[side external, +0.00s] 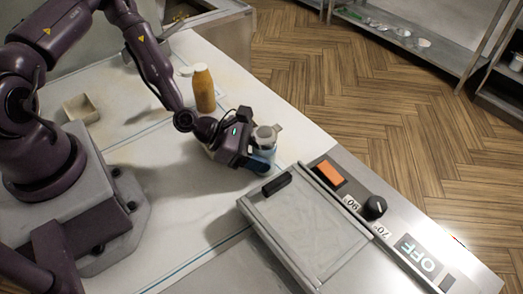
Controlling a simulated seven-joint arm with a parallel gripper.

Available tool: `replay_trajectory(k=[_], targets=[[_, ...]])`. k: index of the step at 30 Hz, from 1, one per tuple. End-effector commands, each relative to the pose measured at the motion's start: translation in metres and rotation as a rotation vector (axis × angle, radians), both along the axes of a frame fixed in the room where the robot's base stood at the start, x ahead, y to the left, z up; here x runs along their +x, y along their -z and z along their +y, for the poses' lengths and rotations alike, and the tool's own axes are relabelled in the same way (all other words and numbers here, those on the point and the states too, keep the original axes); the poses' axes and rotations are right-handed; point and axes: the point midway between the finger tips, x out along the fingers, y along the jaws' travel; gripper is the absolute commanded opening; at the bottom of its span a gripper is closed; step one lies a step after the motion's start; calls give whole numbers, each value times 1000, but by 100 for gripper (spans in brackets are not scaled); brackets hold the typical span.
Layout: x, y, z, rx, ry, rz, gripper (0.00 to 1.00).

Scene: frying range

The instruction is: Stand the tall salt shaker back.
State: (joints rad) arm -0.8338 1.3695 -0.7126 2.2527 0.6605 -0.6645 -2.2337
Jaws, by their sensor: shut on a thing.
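The salt shaker (266,137) has a grey metal top and a bluish see-through lower part. My gripper (262,160) is shut on it from the left side. The shaker looks upright, low over or on the pale counter, just left of the fryer unit. The dark gripper body hides part of the shaker, and I cannot tell whether its base touches the counter.
The fryer unit (312,228) with a flat lid, black handle, orange switch (328,173) and black knob (375,206) stands right of my gripper. An orange-brown bottle (203,89) with a pale cap stands behind. A small beige square dish (81,108) sits at left.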

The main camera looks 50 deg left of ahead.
Motion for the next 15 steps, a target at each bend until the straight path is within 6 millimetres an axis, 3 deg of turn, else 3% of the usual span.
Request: replay_trajectory(k=[5,6,9,15], targets=[[0,0,0,0,0,-1,24],[0,0,0,0,0,-1,60],[0,0,0,0,0,-1,83],[0,0,0,1,0,-1,83]])
